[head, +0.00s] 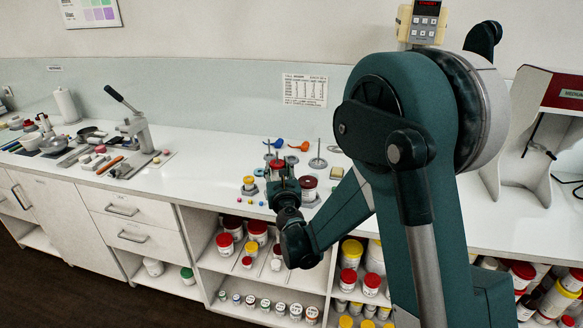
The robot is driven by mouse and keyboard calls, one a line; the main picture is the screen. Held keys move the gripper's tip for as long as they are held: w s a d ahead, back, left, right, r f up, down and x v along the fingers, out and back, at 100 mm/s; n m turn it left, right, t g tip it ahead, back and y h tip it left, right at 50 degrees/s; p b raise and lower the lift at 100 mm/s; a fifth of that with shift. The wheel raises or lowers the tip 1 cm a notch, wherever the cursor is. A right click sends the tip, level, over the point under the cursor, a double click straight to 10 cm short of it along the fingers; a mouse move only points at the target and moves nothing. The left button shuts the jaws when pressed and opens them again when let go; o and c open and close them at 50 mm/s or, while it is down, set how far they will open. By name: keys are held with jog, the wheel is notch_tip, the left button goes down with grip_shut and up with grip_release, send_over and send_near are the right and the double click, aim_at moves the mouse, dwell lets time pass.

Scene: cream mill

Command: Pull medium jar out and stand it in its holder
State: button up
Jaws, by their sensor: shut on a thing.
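My gripper (277,176) is over the front part of the white counter (215,152), with its jaws shut on a small jar (276,163) with a red lid. The gripper hides much of this jar, so its size and whether it touches anything below are hard to tell. A yellow-lidded jar (249,183) stands upright on a small grey base left of the gripper. A larger red-lidded jar (309,188) stands upright on a grey base to the right. Any holder under the held jar is hidden behind my gripper.
Blue and orange scoops (299,146), metal stands (318,160) and small coloured balls lie around the jars. Shelves below the counter hold several jars (225,243). A lever press (140,130) stands to the left. My arm covers the right middle.

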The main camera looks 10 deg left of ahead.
aim_at(275, 178)
jog(key=shift+s+a+f, duration=0.15)
jog(key=shift+s+a, duration=0.15)
jog(key=shift+a, duration=0.25)
jog(key=shift+f, duration=0.2)
jog(key=shift+f+b, duration=0.95)
jog(key=shift+f, duration=1.05)
jog(key=shift+f+b, duration=0.8)
jog(key=shift+f, duration=0.3)
jog(key=o, duration=1.6)
jog(key=shift+s, duration=0.1)
jog(key=shift+r+b+v, duration=0.1)
jog(key=shift+r+v, duration=0.1)
jog(key=shift+v, duration=1.1)
jog(key=shift+r+b+v, duration=0.15)
jog(key=shift+r+v, duration=0.1)
jog(key=shift+v, duration=1.05)
jog(key=shift+r+b+v, duration=0.1)
jog(key=shift+r+v, duration=0.1)
jog(key=shift+v, duration=1.1)
jog(key=shift+d, duration=0.15)
